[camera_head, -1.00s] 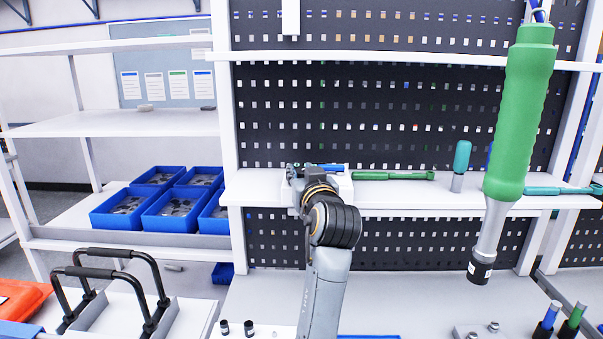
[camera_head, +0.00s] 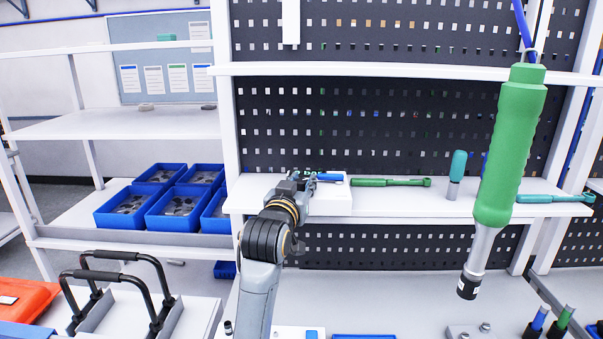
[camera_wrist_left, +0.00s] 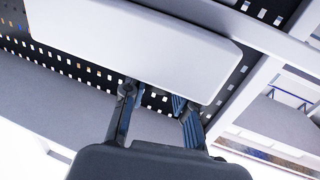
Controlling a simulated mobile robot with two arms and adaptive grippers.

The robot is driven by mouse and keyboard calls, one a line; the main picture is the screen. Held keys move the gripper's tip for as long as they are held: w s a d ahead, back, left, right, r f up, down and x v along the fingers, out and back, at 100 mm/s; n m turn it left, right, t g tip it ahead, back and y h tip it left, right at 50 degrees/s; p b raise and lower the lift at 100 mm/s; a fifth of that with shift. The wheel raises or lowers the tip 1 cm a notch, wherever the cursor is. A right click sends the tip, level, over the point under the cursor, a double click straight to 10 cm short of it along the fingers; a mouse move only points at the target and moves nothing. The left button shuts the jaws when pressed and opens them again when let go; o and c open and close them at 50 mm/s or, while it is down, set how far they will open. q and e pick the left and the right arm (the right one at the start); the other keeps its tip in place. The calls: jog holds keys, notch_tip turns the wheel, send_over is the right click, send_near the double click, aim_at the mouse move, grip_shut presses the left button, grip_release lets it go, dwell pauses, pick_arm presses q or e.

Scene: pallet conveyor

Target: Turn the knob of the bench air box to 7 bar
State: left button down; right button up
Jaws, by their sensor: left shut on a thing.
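The bench air box, a white box (camera_head: 330,197), sits on the shelf in front of the perforated board, left of the green wrench. A blue piece lies at its top in the head view. My left gripper (camera_head: 302,178) is at the box's upper left, its arm rising from below. It is shut on the knob, which is largely hidden by the gripper. In the left wrist view the two fingers (camera_wrist_left: 158,115) stand apart beside a large pale surface (camera_wrist_left: 140,45), with a small dark blue piece between them. No scale reading can be made out. My right gripper is not in view.
A green wrench (camera_head: 385,182) and a teal-handled tool (camera_head: 457,170) are on the same shelf (camera_head: 400,205). A green hanging tool (camera_head: 510,145) hangs at the right. Blue bins (camera_head: 120,215) stand at the left. Black handles (camera_head: 115,275) rise at the lower left.

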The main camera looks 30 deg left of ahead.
pick_arm(q)
jog(key=shift+m+t+h+p, duration=0.4)
jog(key=shift+m+h, duration=0.8)
jog(key=shift+h, duration=0.6)
jog(key=c, duration=1.4)
grip_release()
jog(key=shift+o, duration=0.5)
jog(key=shift+w+f, duration=0.1)
jog(key=shift+w, duration=0.1)
jog(key=s+d, duration=0.1)
jog(key=s, duration=1.1)
